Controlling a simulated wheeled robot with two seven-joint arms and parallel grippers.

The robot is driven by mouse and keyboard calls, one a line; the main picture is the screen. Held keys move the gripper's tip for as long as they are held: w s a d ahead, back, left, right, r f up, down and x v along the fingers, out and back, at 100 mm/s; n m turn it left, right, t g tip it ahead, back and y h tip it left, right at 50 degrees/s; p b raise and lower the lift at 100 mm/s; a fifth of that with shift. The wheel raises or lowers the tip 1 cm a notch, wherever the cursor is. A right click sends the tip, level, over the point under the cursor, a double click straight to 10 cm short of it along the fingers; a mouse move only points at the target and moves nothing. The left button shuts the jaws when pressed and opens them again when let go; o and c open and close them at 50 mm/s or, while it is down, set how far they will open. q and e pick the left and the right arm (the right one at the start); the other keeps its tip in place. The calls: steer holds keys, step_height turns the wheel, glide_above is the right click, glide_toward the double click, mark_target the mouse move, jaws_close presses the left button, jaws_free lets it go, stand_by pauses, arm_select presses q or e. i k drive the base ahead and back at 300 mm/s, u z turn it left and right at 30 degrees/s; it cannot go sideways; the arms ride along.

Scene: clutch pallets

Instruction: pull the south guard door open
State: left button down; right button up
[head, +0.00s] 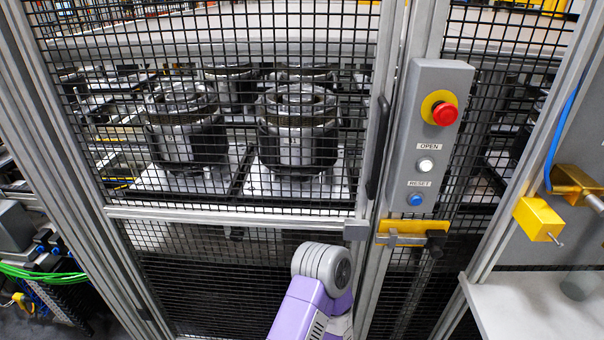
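The guard door (230,212) is a black mesh panel in a silver frame and fills the middle of the head view. It looks shut, with its right edge alongside the post. A black vertical handle (378,148) is on its right frame member. A yellow latch bracket (400,227) with a black part sits on the post just right of the door's lower rail. A purple and grey link of one of my arms rises from the bottom, in front of the lower mesh. Neither gripper is in view.
A grey control box (430,135) on the post carries a red stop button (444,113), a white OPEN button (425,164) and a blue RESET button (415,199). Clutch units (298,130) stand on pallets behind the mesh. A pale shelf (540,305) is at lower right; green cables (45,274) are at left.

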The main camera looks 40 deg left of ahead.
mark_target(21, 17)
steer(key=u, duration=2.25)
